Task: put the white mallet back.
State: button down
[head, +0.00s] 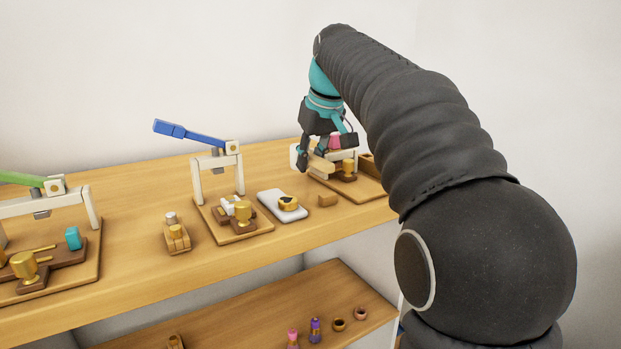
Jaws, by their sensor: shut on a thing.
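My gripper (311,157) is at the right end of the upper shelf, pointing down, with its jaws shut on what looks like the white mallet (297,157). The mallet's pale head shows left of the fingers, and a light wooden part shows just below and right of them. The fingers and the press behind hide part of it. It appears to be above the right-hand press base (371,189); I cannot tell whether it touches anything.
A press with a blue lever (190,134) stands in the middle, and one with a green lever (22,179) at left. A lower shelf (250,318) holds small items.

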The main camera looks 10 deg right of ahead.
aim_at(307, 190)
jog(key=shift+f+b, duration=0.45)
jog(key=shift+f, duration=1.55)
jog(key=shift+f, duration=0.15)
jog(key=c, duration=1)
grip_release()
jog(key=p+v, duration=0.2)
jog(key=v, duration=1)
